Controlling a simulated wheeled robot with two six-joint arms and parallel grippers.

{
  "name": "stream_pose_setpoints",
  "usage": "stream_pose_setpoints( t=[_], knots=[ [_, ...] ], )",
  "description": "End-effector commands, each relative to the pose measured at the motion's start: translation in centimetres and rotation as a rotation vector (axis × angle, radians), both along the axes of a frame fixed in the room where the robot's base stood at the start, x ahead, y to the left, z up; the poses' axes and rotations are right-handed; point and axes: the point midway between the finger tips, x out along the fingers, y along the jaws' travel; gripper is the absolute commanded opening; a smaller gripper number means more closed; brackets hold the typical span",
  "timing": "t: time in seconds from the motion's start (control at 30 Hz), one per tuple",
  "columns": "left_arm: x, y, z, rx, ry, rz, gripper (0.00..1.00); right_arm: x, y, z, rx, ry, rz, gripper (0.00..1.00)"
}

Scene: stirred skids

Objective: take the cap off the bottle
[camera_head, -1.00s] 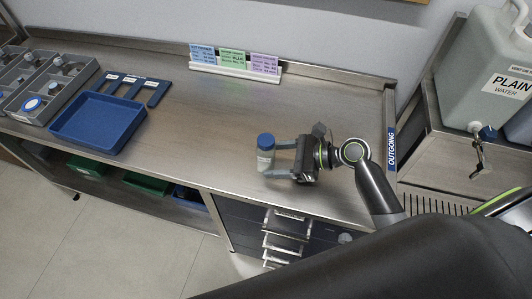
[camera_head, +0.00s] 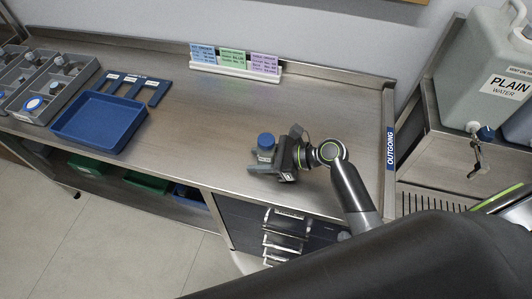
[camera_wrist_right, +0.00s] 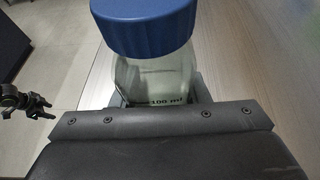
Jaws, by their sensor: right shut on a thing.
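The bottle (camera_head: 265,156) is small and clear with a wide blue cap (camera_head: 266,140), and it stands upright on the steel bench near its front edge. My right gripper (camera_head: 264,163) reaches in from the right and is shut on the bottle's body, below the cap. In the right wrist view the bottle's glass (camera_wrist_right: 155,80) shows a "100 ml" mark, and the ribbed blue cap (camera_wrist_right: 143,28) sits on its top. The bottle's lower part is hidden behind the gripper.
A blue tray (camera_head: 100,148) and grey compartment bins (camera_head: 72,84) with small items are at the left. Blue slotted holders lie behind the tray. A card rack (camera_head: 234,70) stands at the back. A water canister (camera_head: 478,70) is at the right. The middle bench is clear.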

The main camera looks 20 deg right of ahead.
Motion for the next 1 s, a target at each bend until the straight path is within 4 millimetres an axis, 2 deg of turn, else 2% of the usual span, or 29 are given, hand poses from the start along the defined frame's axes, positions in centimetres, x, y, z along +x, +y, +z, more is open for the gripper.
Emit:
stream_pose_setpoints(
  t=[0.27, 0.37, 0.73, 0.9, 1.0],
  knots=[
    [0.1, 0.0, 0.0, 0.000, -0.002, 0.000, 0.53, 0.0, 0.0, 0.1, 0.000, 0.000, 0.000, 0.19],
    [0.1, 0.0, 0.1, 0.000, -0.002, 0.000, 0.53, 0.0, 0.0, 0.8, 0.000, -0.002, 0.000, 0.19],
    [0.2, 0.0, 0.7, 0.000, -0.003, 0.000, 0.53, 0.0, 0.0, 7.8, -0.003, -0.007, 0.001, 0.19],
    [0.2, 0.0, 0.8, 0.000, -0.003, 0.000, 0.53, 0.0, 0.0, 9.6, 0.000, -0.002, 0.000, 0.19],
    [0.2, 0.0, 0.8, 0.000, -0.003, 0.000, 0.53, 0.0, 0.0, 10.0, 0.000, -0.002, -0.001, 0.19]
  ],
)
